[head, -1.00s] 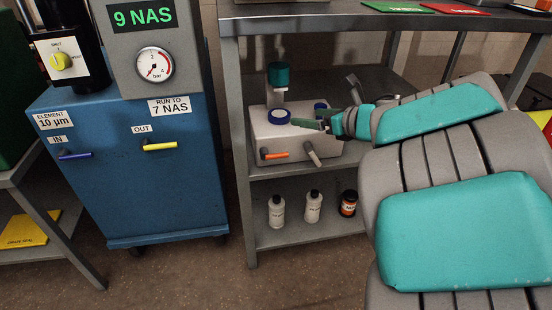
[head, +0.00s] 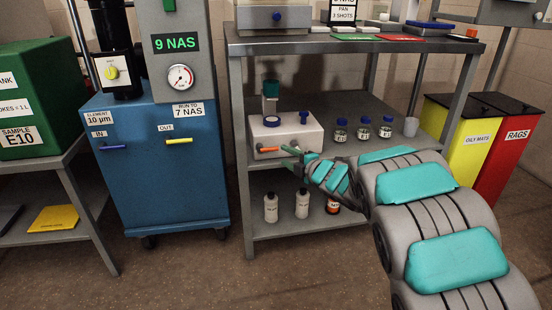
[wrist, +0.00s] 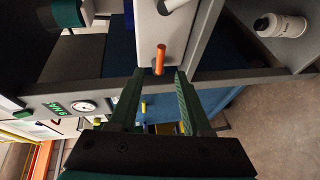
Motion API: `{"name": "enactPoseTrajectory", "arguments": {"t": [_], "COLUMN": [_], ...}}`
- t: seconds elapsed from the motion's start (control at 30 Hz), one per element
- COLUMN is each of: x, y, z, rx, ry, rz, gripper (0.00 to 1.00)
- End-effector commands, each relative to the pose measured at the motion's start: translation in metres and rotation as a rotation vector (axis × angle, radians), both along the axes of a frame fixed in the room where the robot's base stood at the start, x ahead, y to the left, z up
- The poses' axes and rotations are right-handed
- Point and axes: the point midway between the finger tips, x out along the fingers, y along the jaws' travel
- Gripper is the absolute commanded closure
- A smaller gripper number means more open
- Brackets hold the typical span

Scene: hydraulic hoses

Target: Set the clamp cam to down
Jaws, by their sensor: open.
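A pale box (head: 310,135) stands on the middle shelf. It carries a post with a dark teal top (head: 270,90), blue-ringed round parts (head: 272,121) and an orange lever (head: 267,149) on its front. The orange lever points toward my wrist camera (wrist: 160,58). A pale lever (wrist: 172,5) shows at the top of the wrist view. No label tells which lever is the clamp cam. My gripper (wrist: 159,74) is open and empty, its green fingers on either side of the orange lever's line. In the head view my gripper (head: 290,151) is just right of the orange lever.
The shelf edge runs close under the box. Several small jars (head: 363,133) and a cup (head: 411,126) stand right of it. Bottles (head: 271,207) stand on the lower shelf. A blue filter cart (head: 165,190) stands left. The floor in front is clear.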

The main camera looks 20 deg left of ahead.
Motion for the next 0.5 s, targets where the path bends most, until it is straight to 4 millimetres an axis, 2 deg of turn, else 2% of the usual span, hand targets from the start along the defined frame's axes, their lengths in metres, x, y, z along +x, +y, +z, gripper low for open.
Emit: {"name": "enactPoseTrajectory", "arguments": {"t": [0.27, 0.5], "x": [0.011, 0.029], "y": [0.015, 0.041], "z": [-0.007, -0.011], "rx": [-0.004, -0.002], "ry": [0.004, 0.002], "rz": [0.000, 0.001], "gripper": [0.52, 0.52]}}
